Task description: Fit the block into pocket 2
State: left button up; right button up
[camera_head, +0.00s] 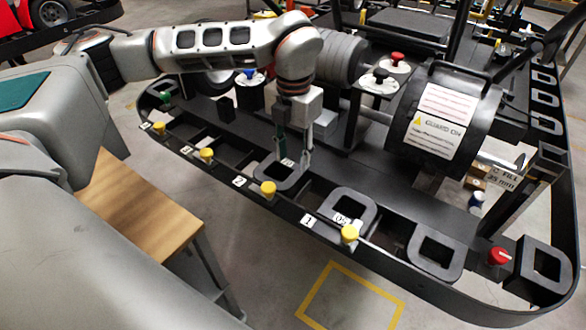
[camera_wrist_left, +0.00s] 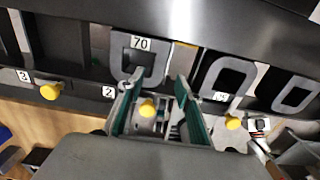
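The dark grey block (camera_head: 272,179) is a square ring with a white number tag. It sits at pocket 2 of the front rail, behind the plate marked 2 (camera_head: 239,181) and its yellow knob (camera_head: 268,187). In the left wrist view the block (camera_wrist_left: 116,56) shows its tag reading 70; I cannot tell how deep it sits. My left gripper (camera_head: 294,150) points down over the block's back right part. In the left wrist view its green-padded fingers (camera_wrist_left: 155,84) are spread apart, with the block just beyond their tips. My right gripper is not in view.
Another tagged ring block (camera_head: 368,207) stands by plate 1 (camera_head: 308,220), with more ring blocks (camera_head: 436,250) to the right. A drum with a warning label (camera_head: 441,117) stands at the back right. Empty pockets (camera_head: 202,142) lie to the left. A red knob (camera_head: 499,256) stands at the right end.

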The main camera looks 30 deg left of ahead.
pick_arm(q)
jog(key=shift+r, duration=2.05)
jog(key=shift+s+f, duration=0.1)
